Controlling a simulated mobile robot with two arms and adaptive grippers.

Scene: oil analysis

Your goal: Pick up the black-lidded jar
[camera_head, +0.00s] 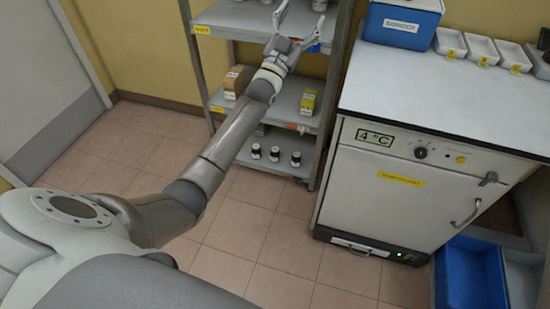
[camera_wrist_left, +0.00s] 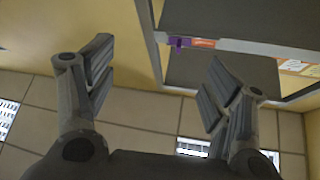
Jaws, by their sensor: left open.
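My left gripper (camera_head: 300,22) is open and empty at the upper shelf level of the grey rack, with its fingers spread. Its two fingers also show apart in the left wrist view (camera_wrist_left: 157,82), with nothing between them. Several small dark jars with black lids stand on the rack's bottom shelf, among them a left jar (camera_head: 256,151), a middle jar (camera_head: 274,154) and a right jar (camera_head: 295,159). They are well below the gripper. Another jar (camera_head: 319,5) is partly cut off on the top shelf. My right gripper is not in view.
The grey rack (camera_head: 228,28) holds a brown box (camera_head: 232,80) and a yellow box (camera_head: 308,102) on its middle shelf. A 4 °C cabinet (camera_head: 395,185) stands to the right, with a blue bin (camera_head: 402,22) and white trays (camera_head: 481,49) on top. Tiled floor in front is clear.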

